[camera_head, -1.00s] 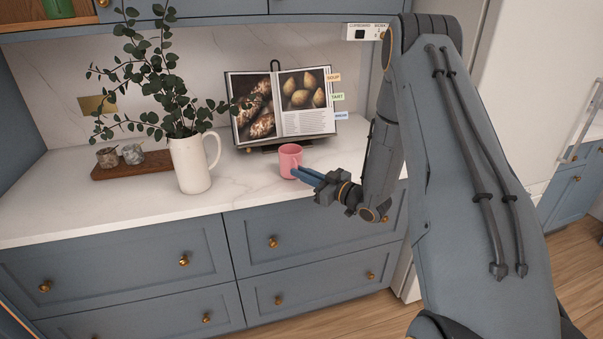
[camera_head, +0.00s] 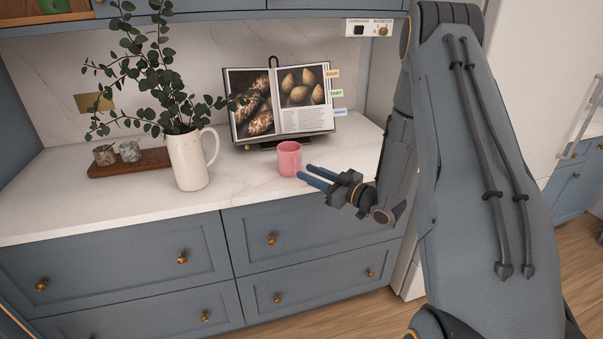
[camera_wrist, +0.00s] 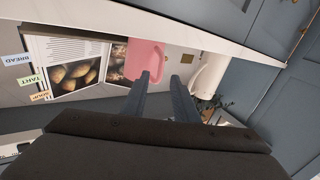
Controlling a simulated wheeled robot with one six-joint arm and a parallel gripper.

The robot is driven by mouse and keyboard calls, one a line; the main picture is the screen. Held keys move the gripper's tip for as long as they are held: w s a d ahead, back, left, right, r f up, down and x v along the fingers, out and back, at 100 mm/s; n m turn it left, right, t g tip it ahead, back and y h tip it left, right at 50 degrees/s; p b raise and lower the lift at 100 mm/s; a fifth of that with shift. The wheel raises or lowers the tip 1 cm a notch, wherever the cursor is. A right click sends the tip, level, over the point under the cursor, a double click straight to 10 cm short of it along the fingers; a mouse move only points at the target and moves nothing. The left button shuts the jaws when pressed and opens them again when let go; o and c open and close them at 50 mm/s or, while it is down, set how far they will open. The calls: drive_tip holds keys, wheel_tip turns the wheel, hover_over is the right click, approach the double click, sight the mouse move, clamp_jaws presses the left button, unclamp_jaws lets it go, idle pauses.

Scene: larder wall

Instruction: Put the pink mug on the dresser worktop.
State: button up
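The pink mug (camera_head: 289,158) stands upright on the white marble worktop (camera_head: 255,190) of the dresser, in front of the cookbook. My gripper (camera_head: 308,174) is just right of the mug, with its two blue fingers spread apart and pointing toward it. In the head view a small gap shows between the fingertips and the mug. In the wrist view the mug (camera_wrist: 146,60) and its handle appear beyond the open fingers (camera_wrist: 160,86), with nothing between them.
A white jug (camera_head: 190,160) with leafy branches stands left of the mug. A wooden board (camera_head: 130,164) with two small stone pots is further left. An open cookbook (camera_head: 280,104) on a stand is behind. The worktop's front strip is clear.

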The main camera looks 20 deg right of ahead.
drive_tip(key=b+v, duration=0.2)
drive_tip(key=v, duration=0.6)
drive_tip(key=s+a+m+g+h, duration=0.2)
drive_tip(key=s+a+g+h, duration=0.1)
drive_tip(key=s, duration=0.4)
drive_tip(key=s+a+r+m+g+h, duration=0.1)
drive_tip(key=s+a+m+g+h, duration=0.2)
drive_tip(key=s+g, duration=0.3)
drive_tip(key=s+a+m+g+h, duration=0.2)
drive_tip(key=s+a+g+h, duration=0.2)
drive_tip(key=s, duration=0.6)
drive_tip(key=shift+a+r+m+g, duration=0.15)
drive_tip(key=shift+a+m+g, duration=0.25)
drive_tip(key=shift+a+g, duration=0.1)
drive_tip(key=shift+c, duration=0.6)
